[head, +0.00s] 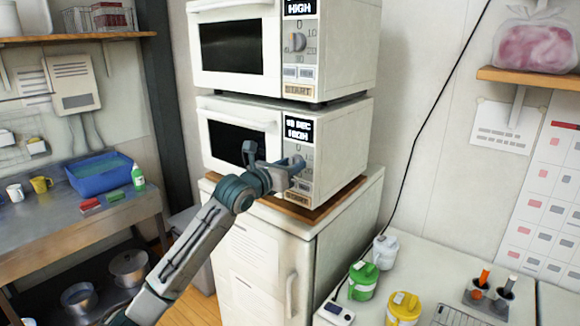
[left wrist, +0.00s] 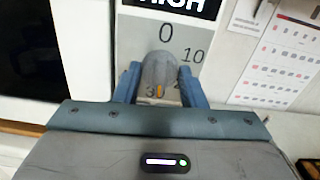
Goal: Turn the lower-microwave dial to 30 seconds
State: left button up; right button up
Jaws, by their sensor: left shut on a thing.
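The lower microwave (head: 345,140) is white and stands under a second one. Its display (head: 298,130) shows a seconds line, first digit too small to read surely, and HIGH below it. My left gripper (head: 293,165) is at its control panel and mostly hides the dial in the head view. In the left wrist view the grey dial (left wrist: 159,68) sits between the two blue fingers of my left gripper (left wrist: 159,86), which is shut on it. My right gripper is not in view.
The upper microwave (head: 345,45) sits directly above. A black cable (head: 418,140) hangs on the wall at right. A counter with green and yellow jars (head: 403,308) is at lower right.

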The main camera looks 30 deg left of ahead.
pick_arm(q)
jog(key=shift+f+m, duration=0.15)
jog(key=shift+m, duration=0.25)
jog(key=o, duration=1)
jog(key=shift+s, duration=0.1)
jog(key=s+b, duration=0.8)
jog(key=s, duration=0.2)
jog(key=shift+s+a, duration=0.25)
jog(key=shift+a, duration=0.15)
